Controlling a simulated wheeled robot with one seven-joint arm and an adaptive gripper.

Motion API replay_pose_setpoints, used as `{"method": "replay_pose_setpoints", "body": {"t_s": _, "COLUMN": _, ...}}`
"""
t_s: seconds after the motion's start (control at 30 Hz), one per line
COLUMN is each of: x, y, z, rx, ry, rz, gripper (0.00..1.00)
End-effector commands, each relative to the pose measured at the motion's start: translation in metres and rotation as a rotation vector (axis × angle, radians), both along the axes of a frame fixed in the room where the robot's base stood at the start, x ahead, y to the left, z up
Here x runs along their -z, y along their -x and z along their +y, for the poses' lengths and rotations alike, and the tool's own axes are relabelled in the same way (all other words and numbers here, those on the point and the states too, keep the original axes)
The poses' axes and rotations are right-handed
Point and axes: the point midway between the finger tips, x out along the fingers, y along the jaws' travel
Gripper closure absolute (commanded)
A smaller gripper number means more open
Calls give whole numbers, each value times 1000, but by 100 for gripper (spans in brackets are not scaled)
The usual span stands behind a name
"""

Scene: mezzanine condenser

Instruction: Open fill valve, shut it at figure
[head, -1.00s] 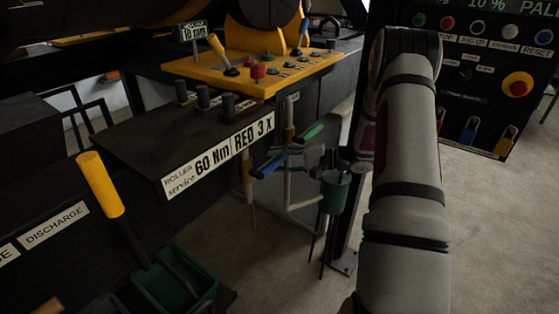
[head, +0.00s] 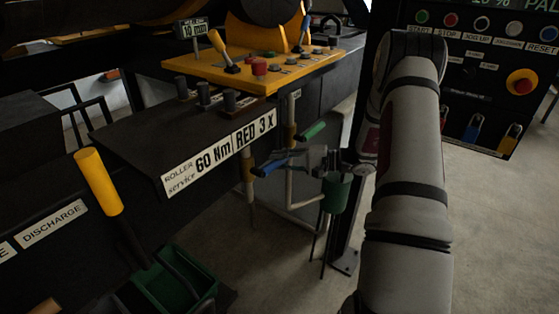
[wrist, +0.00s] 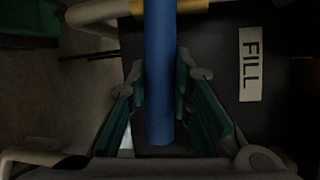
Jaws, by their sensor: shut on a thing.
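The fill valve's blue lever handle (wrist: 160,80) runs up the middle of the wrist view, beside a dark plate with a white FILL label (wrist: 250,64). My gripper (wrist: 160,68) has its green-padded fingers on both sides of the handle and is shut on it. In the head view the blue handle (head: 271,165) points left under the bench edge, with my gripper (head: 292,160) at its right end. The valve body is mostly hidden. A panel display (head: 495,25) at top right shows a percent figure, cut off by the top edge and hard to read.
A green handle (head: 312,131) on pipework is just above my gripper. A black post (head: 348,225) stands close by. A yellow lever (head: 99,183) and green bin (head: 172,285) are at left. Floor is clear at right.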

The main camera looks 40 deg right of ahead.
Motion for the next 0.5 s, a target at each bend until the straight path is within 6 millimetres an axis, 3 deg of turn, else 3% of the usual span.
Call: {"method": "replay_pose_setpoints", "body": {"t_s": 0.5, "x": 43, "y": 4, "z": 12, "rx": -1, "ry": -426, "rz": 155, "gripper": 100}}
